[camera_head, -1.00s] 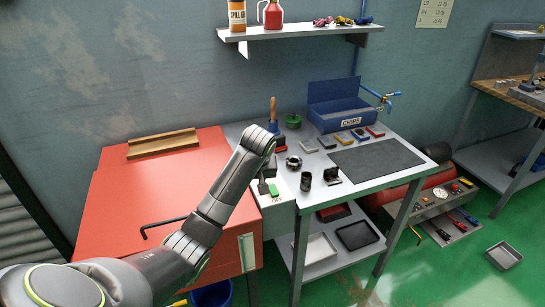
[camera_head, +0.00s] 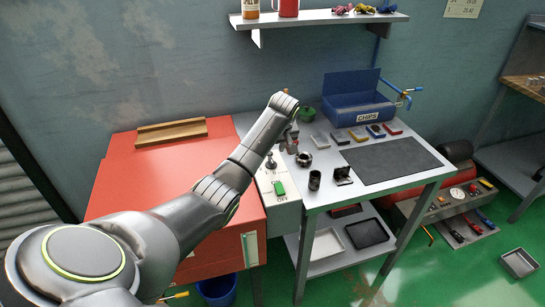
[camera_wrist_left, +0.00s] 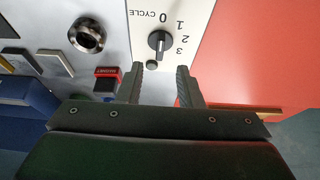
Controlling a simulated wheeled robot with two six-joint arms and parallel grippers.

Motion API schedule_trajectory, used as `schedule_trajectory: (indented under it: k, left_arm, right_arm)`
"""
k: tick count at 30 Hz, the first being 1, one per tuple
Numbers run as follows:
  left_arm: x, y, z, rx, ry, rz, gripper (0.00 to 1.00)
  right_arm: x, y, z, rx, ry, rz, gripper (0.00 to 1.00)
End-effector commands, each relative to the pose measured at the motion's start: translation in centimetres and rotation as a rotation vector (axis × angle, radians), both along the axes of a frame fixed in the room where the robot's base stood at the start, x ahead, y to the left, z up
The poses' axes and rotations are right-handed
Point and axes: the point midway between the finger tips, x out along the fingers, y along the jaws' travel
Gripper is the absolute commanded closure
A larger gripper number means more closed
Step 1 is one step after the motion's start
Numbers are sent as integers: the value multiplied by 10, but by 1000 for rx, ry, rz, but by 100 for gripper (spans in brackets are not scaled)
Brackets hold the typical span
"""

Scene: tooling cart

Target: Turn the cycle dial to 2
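The line seems to lie toward the 0, but I cannot be sure. In the head view, a dark knob (camera_head: 271,163) on the panel appears to be the dial. My left gripper (camera_wrist_left: 160,67) is open, with its two fingers apart and nothing held. Its tips are just below the dial in the wrist view, not around it. In the head view the left gripper (camera_head: 291,138) is partly hidden by its own wrist. My right gripper is not in view.
A green switch (camera_head: 279,188) sits on the panel's front. A red cabinet (camera_head: 150,180) is left of it. A metal ring (camera_wrist_left: 87,36) and a red-and-black magnet block (camera_wrist_left: 107,78) lie nearby.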

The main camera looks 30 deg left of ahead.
Motion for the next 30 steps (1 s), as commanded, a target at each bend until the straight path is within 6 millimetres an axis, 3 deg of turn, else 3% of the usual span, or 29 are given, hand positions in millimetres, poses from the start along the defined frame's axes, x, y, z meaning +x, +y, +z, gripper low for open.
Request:
schedule_trajectory:
  k: [5, 15, 30]
  left_arm:
    - [7, 9, -28, 0, 3, 1, 67]
    - [17, 20, -64, 0, 0, 0, 67]
    - [20, 22, -72, 1, -2, -2, 69]
  right_arm:
    - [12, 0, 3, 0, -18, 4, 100]
    - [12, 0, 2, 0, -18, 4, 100]
    - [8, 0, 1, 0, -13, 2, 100]
